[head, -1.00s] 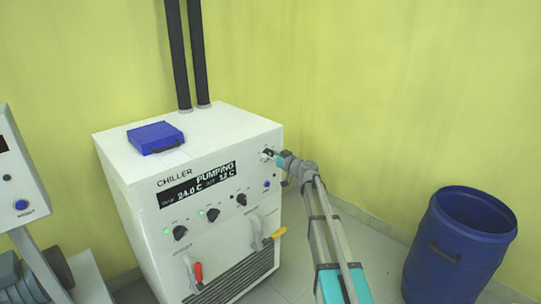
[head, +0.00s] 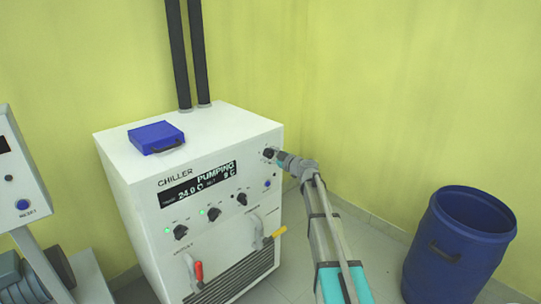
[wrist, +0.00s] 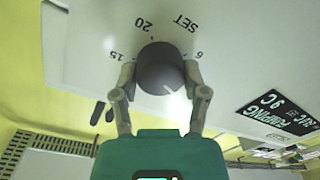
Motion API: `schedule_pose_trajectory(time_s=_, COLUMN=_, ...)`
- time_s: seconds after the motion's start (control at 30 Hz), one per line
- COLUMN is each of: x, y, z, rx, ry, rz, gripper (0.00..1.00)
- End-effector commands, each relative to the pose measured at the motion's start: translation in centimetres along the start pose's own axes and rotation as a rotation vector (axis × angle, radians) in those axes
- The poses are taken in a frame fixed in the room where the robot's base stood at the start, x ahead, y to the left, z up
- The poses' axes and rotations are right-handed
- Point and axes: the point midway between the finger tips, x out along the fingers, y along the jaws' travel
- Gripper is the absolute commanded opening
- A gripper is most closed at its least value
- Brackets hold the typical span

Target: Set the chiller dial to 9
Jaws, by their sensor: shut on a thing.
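The white chiller (head: 150,215) stands against the yellow wall. Its display (head: 198,186) reads PUMPING, 24.0 C, and a set value that looks like 9 C; the wrist view also shows 9 C on the display (wrist: 277,116), turned over. The dark round dial (wrist: 160,66) is at the panel's upper right, with SET, 15 and 20 printed around it. A pale line shows on its lower right face. My gripper (wrist: 160,78) has one finger on each side of the dial and is shut on it. In the head view my gripper (head: 281,158) partly covers the dial.
Several smaller knobs, a red-handled valve (head: 198,271) and a yellow-handled valve (head: 278,232) are on the chiller front. A blue case (head: 155,137) lies on top. A blue barrel (head: 460,240) stands at the right, with bare floor between it and the chiller.

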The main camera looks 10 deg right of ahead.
Motion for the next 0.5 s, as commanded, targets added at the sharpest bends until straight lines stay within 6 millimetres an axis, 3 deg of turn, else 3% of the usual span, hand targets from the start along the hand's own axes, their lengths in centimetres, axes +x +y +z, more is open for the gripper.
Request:
schedule_pose_trajectory(time_s=0.37, x=0.06, y=0.05, z=0.04, rx=-0.007, ry=-0.001, rz=0.001, gripper=0.10)
schedule_pose_trajectory(time_s=0.4, x=0.06, y=0.05, z=0.04, rx=-0.006, ry=-0.001, rz=0.001, gripper=0.62)
schedule_pose_trajectory(time_s=0.5, x=0.05, y=0.05, z=0.04, rx=-0.006, ry=-0.001, rz=0.001, gripper=0.80)
